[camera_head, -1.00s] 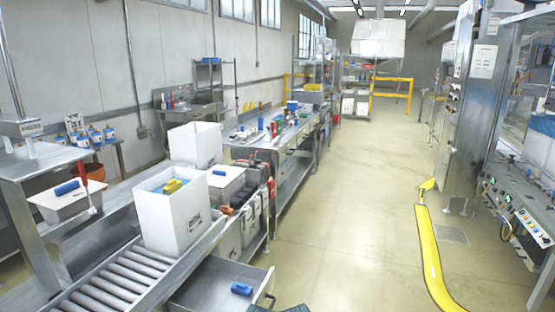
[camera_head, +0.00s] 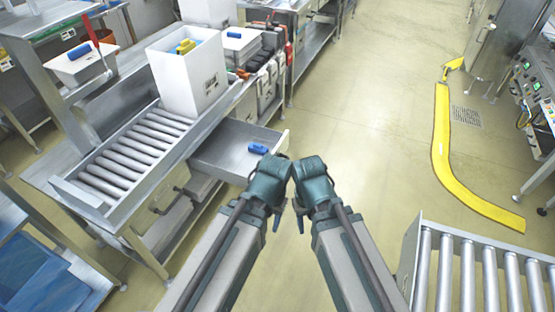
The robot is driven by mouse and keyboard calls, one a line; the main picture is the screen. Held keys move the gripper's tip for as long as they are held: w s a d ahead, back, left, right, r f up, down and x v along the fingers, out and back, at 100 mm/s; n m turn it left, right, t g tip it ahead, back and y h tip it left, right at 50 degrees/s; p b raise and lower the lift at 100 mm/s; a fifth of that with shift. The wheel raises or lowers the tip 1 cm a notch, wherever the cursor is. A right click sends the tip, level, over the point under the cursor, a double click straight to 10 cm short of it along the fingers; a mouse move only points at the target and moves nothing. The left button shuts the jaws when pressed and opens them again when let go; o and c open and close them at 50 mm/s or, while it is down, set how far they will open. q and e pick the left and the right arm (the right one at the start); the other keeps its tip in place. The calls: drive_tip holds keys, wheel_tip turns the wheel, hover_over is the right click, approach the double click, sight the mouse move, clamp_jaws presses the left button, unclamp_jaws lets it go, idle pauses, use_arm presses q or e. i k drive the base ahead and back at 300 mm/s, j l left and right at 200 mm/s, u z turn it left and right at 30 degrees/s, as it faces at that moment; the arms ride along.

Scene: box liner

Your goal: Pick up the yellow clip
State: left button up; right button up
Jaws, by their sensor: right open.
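The yellow clip (camera_head: 185,46) lies at the top of the tall white box (camera_head: 205,80), over a blue surface inside it, at the upper left of the head view. My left gripper (camera_head: 272,190) and my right gripper (camera_head: 307,190) are close together near the centre, well away from the box and the clip, toward the lower right. The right gripper is open and holds nothing that I can see. The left gripper's fingers are too hidden to tell whether it is open or shut.
The box stands at the end of a roller conveyor (camera_head: 140,150). Below it is an open metal drawer (camera_head: 222,150) with a blue item (camera_head: 257,149). Another roller conveyor (camera_head: 470,270) is at the lower right. A yellow floor barrier (camera_head: 445,150) runs along the right. The middle floor is clear.

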sight(186, 45)
drive_tip(key=i+j+u, duration=0.55)
drive_tip(key=i, duration=0.4)
drive_tip(key=i+j+u, duration=0.15)
drive_tip(key=i+u, duration=0.15)
drive_tip(key=i, duration=0.2)
